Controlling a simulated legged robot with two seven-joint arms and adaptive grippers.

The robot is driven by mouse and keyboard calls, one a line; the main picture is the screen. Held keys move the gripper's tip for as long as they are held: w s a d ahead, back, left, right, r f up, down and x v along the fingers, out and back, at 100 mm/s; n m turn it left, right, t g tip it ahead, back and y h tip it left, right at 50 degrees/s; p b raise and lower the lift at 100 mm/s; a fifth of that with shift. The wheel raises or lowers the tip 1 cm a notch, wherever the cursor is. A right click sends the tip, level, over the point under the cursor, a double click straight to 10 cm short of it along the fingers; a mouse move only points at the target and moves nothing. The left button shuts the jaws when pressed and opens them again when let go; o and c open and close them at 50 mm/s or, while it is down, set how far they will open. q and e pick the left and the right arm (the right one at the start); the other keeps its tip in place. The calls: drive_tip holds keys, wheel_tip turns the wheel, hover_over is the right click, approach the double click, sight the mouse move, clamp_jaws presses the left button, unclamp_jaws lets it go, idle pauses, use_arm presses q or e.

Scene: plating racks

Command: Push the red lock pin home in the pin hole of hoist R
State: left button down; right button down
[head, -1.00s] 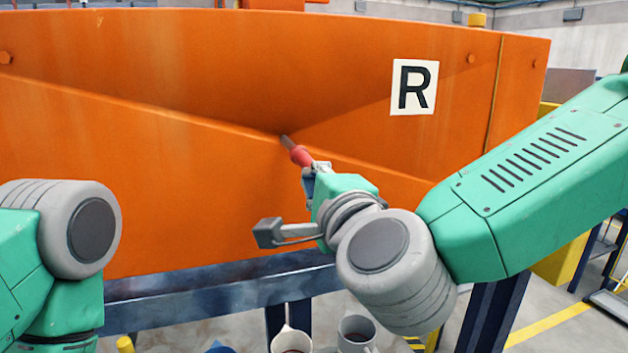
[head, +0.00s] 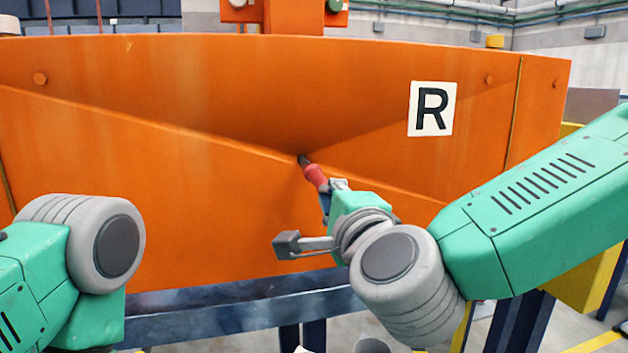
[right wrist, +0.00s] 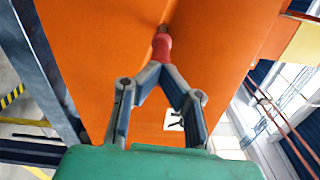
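The red lock pin (head: 316,177) is held at its rear by my right gripper (head: 327,193). Its short grey front end meets the orange body of hoist R (head: 200,190), at the fold where the sloping panels meet. In the right wrist view, the two fingers (right wrist: 165,68) close together on the red pin (right wrist: 163,48), with its dark tip against the orange surface. The pin hole itself is hidden at the pin's tip, so the depth is hard to tell. My left arm shows at lower left, but its gripper is out of view.
A white R label (head: 432,109) is on the hoist's right side. A blue-grey steel beam (head: 230,312) runs below the orange body. A yellow part (head: 580,285) stands behind my right arm.

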sight(316, 181)
drive_tip(key=shift+w+d+f, duration=0.1)
drive_tip(key=shift+w, duration=0.35)
drive_tip(key=shift+x, duration=3.65)
drive_tip(key=shift+s, duration=0.1)
